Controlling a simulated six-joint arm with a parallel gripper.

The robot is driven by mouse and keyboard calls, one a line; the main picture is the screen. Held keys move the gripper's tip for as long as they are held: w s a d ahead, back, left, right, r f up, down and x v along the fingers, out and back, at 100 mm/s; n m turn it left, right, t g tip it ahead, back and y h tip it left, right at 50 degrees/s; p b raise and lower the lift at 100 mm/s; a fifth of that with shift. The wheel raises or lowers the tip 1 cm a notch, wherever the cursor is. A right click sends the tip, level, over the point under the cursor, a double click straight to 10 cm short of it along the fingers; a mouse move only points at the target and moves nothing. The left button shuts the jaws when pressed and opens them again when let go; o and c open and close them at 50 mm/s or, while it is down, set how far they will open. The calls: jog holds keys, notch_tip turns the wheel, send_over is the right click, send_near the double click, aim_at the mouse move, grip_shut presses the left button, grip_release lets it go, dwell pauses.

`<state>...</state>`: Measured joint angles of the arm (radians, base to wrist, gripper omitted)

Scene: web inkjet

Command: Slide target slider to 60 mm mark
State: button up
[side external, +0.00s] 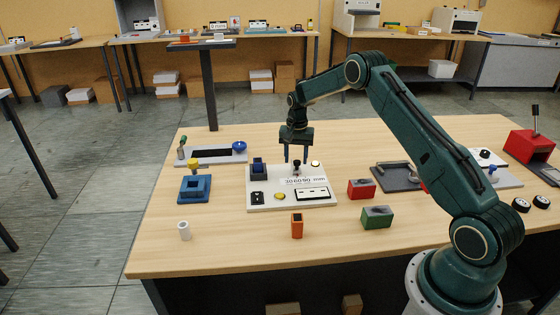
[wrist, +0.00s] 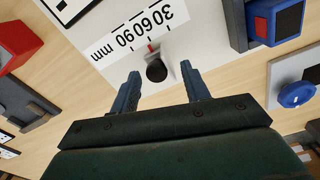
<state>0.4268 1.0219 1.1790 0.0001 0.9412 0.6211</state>
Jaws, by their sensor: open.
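A white panel (side external: 267,202) lies on the table under my gripper. A black slider knob (wrist: 156,69) with a red pointer (wrist: 152,47) stands on it, beside a printed mm scale (wrist: 128,36) reading 30, 60 and 90. The pointer appears near 60 to 90; its exact reading is unclear. The knob also shows in the side view (side external: 297,170). My gripper (side external: 296,158) points down above the knob. In the wrist view my gripper (wrist: 160,70) is open, one finger on each side of the knob, with visible gaps. Finger height beside the knob is hard to tell.
A red block (side external: 361,189), a green block (side external: 377,217) and an orange device (side external: 297,226) stand nearby. The front left table is mostly clear.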

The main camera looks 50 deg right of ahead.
aim_at(298, 161)
notch_tip(298, 161, up, 13)
jog(key=shift+r, duration=0.2)
dwell(0.5)
jog(key=shift+s+d+f, duration=0.1)
jog(key=c, duration=0.6)
jog(key=shift+s+d+f, duration=0.15)
jog(key=shift+d+f, duration=0.05)
jog(key=shift+d, duration=0.05)
jog(key=c, duration=0.4)
jog(key=s+d+f+t+y, duration=0.1)
jog(key=s+d+f, duration=0.2)
jog(key=s+d+f+n+t, duration=0.1)
jog(key=s+d+f, duration=0.1)
jog(key=d+f, duration=0.1)
jog(key=shift+s+d+f+y, duration=0.1)
jog(key=shift+s+y, duration=0.3)
grip_shut()
jog(key=s+d+f+m+t+y, duration=0.1)
jog(key=s+t+y, duration=0.1)
jog(key=s+t, duration=0.4)
jog(key=shift+s+d+y, duration=0.15)
jog(key=shift+s+y, duration=0.25)
jog(key=shift+s, duration=0.45)
